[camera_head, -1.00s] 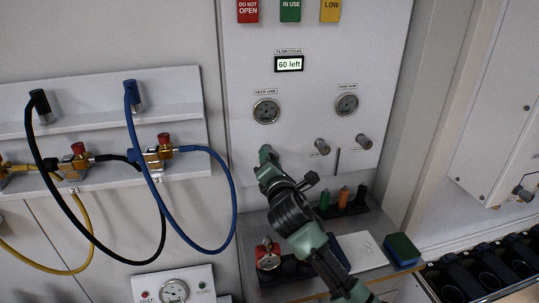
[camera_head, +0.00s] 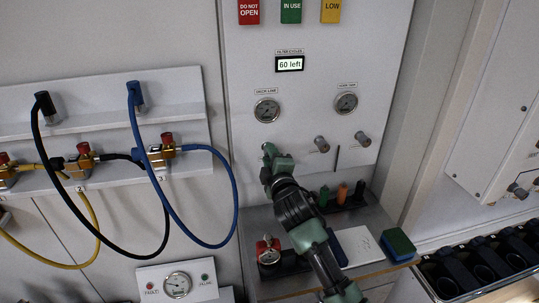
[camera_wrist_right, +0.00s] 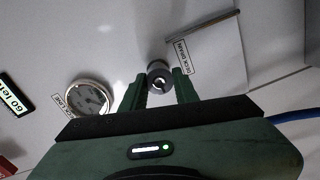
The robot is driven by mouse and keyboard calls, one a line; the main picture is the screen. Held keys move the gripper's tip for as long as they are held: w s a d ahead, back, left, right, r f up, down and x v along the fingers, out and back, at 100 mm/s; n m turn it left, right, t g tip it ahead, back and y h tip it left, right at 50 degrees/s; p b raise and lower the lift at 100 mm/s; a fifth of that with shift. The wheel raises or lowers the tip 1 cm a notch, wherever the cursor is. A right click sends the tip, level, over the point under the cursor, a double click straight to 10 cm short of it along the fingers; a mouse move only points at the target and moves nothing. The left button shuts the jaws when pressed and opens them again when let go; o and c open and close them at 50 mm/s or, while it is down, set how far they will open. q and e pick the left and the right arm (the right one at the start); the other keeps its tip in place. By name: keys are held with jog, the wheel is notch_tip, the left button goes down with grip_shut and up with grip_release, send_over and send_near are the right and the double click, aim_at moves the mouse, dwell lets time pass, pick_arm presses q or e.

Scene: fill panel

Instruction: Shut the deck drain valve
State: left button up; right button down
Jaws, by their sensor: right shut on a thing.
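The deck drain valve is a round grey metal knob (camera_wrist_right: 160,77) on the pale panel, beside a label reading "DECK DRAIN" (camera_wrist_right: 181,57). In the right wrist view it sits between the two green fingers of my right gripper (camera_wrist_right: 158,88), which is shut on it. In the head view my right gripper (camera_head: 268,152) reaches up to the panel below the left gauge and hides most of the knob. The wrist view does not clearly show which way the valve is turned. My left gripper is not in view.
Two more knobs (camera_head: 320,145) (camera_head: 363,139) stick out to the right of my gripper. Two gauges (camera_head: 267,110) (camera_head: 346,103) and a display reading "60 left" (camera_head: 289,64) are above. A shelf (camera_head: 262,222) below holds a red-topped gauge and a sponge (camera_head: 398,244). Hoses (camera_head: 235,190) hang at left.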

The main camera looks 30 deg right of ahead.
jog(key=shift+d+m+t+p, duration=0.15)
jog(key=shift+m+p, duration=0.6)
jog(key=shift+m, duration=3.65)
jog(key=shift+d+m+t+p, duration=0.2)
jog(key=shift+m+p, duration=0.55)
jog(key=shift+m, duration=3.65)
jog(key=shift+a, duration=0.15)
jog(key=c, duration=1.1)
grip_release()
jog(key=shift+s, duration=0.1)
jog(key=b+v, duration=0.2)
jog(key=v, duration=0.5)
jog(key=shift+s, duration=0.45)
jog(key=shift+f, duration=0.1)
